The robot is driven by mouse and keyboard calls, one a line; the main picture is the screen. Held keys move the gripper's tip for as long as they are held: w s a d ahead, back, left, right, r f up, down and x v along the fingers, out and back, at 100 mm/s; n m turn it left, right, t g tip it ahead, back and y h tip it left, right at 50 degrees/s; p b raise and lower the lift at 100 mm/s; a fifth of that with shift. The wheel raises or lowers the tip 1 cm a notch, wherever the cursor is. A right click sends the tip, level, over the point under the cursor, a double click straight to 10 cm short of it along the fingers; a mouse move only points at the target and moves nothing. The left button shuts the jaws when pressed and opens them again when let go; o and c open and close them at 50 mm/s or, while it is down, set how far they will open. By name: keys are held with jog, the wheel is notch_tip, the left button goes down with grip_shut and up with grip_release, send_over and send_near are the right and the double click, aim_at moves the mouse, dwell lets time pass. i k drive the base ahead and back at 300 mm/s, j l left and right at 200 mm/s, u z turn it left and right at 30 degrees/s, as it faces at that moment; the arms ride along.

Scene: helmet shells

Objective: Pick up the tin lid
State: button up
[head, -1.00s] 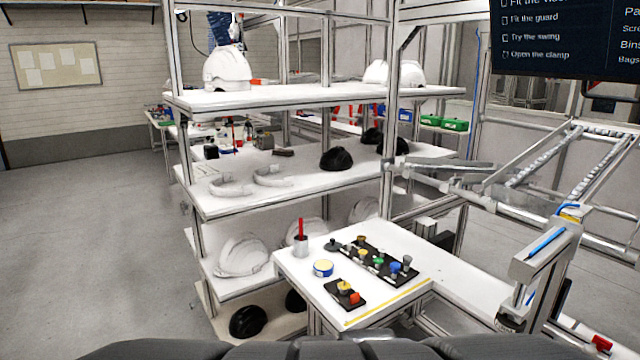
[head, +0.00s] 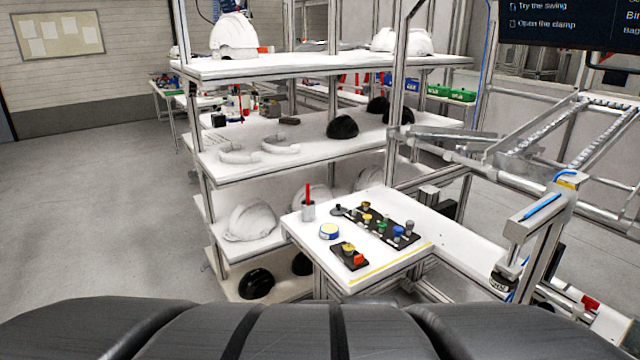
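A small round tin (head: 329,232) with a blue side and a pale cream top sits on the white table, near its left edge. The pale top looks like its lid; I cannot tell whether it is loose. A dark round piece with a small knob (head: 338,210) lies behind the tin, beside the black rack. My gripper is not in view. A large dark rounded part of my own body fills the bottom of the picture, well short of the tin.
The white table (head: 310,244) also holds a grey cup with a red stick (head: 308,208), a black rack of coloured knobs (head: 383,228) and a small black tray with yellow and red pieces (head: 350,257). Shelves with helmet shells (head: 250,221) stand behind. Floor is open at left.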

aim_at(338, 210)
jog(key=i+j+u, duration=0.15)
jog(key=i, duration=0.7)
jog(key=i+j+u, duration=0.15)
jog(key=i, duration=0.7)
jog(key=j, duration=0.1)
